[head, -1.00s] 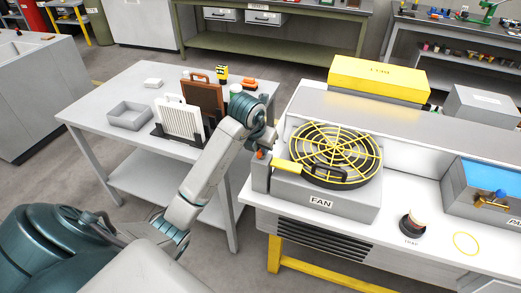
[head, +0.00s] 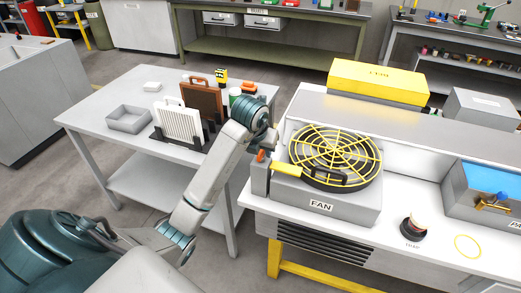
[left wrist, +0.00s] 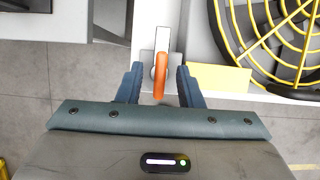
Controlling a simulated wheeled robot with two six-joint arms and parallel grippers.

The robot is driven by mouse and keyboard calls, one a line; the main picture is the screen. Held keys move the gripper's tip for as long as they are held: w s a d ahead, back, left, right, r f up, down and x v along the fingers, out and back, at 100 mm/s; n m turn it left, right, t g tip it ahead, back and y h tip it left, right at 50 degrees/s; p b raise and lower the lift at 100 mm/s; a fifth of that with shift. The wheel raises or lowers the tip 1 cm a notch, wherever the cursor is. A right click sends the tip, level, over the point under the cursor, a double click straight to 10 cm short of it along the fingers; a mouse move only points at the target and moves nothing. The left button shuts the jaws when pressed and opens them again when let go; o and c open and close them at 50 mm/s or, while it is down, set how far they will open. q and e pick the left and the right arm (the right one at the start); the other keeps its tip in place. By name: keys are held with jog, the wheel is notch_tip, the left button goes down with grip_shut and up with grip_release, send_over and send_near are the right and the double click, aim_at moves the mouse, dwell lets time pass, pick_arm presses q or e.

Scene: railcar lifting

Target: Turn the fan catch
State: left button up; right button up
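The fan (head: 335,181) is a round black unit with a yellow wire guard, set on a grey box labelled FAN at the left end of the white bench. Its orange catch (head: 261,156) is at the box's left side, by a yellow tab (head: 289,170). In the left wrist view the orange catch (left wrist: 160,78) points toward the palm, on a pale plate. My left gripper (left wrist: 159,70) is open, with one finger on each side of the catch and visible gaps. In the head view its fingers are mostly hidden behind the wrist. My right gripper is not in view.
A grey side table (head: 88,116) on the left holds a grey tray (head: 129,119), a white filter panel (head: 179,123) and a brown one. A yellow case (head: 378,82) stands behind the fan. A dark round knob (head: 413,228) is to its right.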

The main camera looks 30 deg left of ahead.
pick_arm(q)
jog(key=p+v, duration=0.1)
jog(key=v, duration=0.2)
jog(key=shift+r, duration=0.3)
jog(key=p+v, duration=0.7)
jog(key=p, duration=0.1)
jog(key=shift+s, duration=0.2)
